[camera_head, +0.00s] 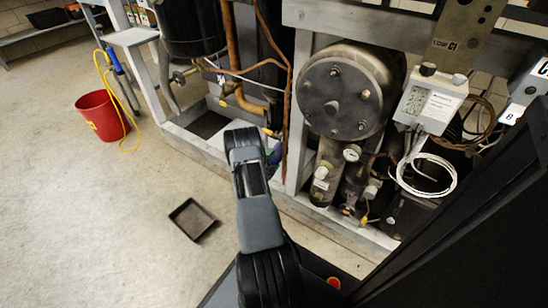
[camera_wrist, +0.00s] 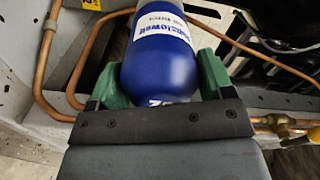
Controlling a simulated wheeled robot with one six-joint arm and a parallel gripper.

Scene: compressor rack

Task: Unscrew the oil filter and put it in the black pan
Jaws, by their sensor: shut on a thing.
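The oil filter (camera_wrist: 160,68) is a blue cylinder with a white label, filling the upper middle of the wrist view. My gripper (camera_wrist: 162,82) has its green fingers on both sides of the filter and is shut on it. The filter's far end runs out of the top of the frame, so I cannot tell whether it is still screwed on. In the head view my arm reaches to the rack's lower frame and largely hides the gripper and filter. The black pan (camera_head: 193,219) lies on the floor, left of my arm, and looks empty.
Copper pipes (camera_wrist: 85,70) run left of the filter, and a brass valve (camera_wrist: 285,124) is at the right. The rack's grey frame (camera_head: 302,110) stands close to my arm. A red bucket (camera_head: 101,115) stands at the left. The floor around the pan is clear.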

